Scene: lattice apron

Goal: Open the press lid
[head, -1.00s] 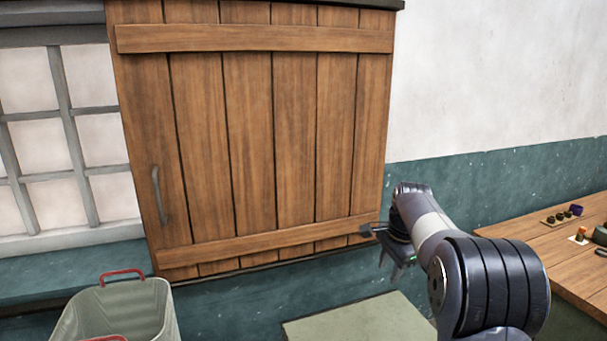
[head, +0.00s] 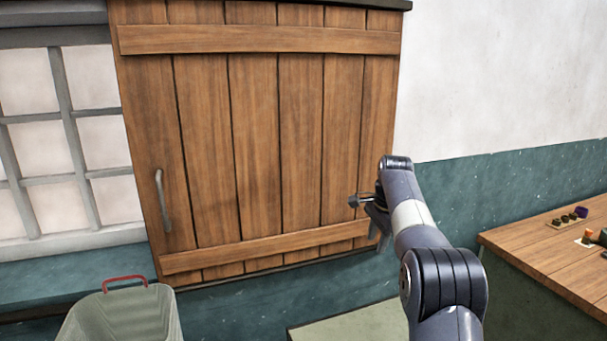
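No press lid that I can identify shows in the head view. A flat green-grey top (head: 350,326) is partly visible at the bottom centre, cut off by the frame; I cannot tell what it belongs to. My gripper (head: 378,238) is in front of the lower right corner of a wooden shutter (head: 255,140), pointing down, above the green-grey top. It is seen from the side and partly hidden by my arm. I cannot tell whether its fingers are apart, and nothing shows clearly between them.
The shutter has a metal handle (head: 161,200) at its left and appears closed. A barred window (head: 60,130) is left of it. A grey-green bin (head: 125,318) with a red handle stands at the lower left. A wooden table (head: 560,255) with small items is at the right.

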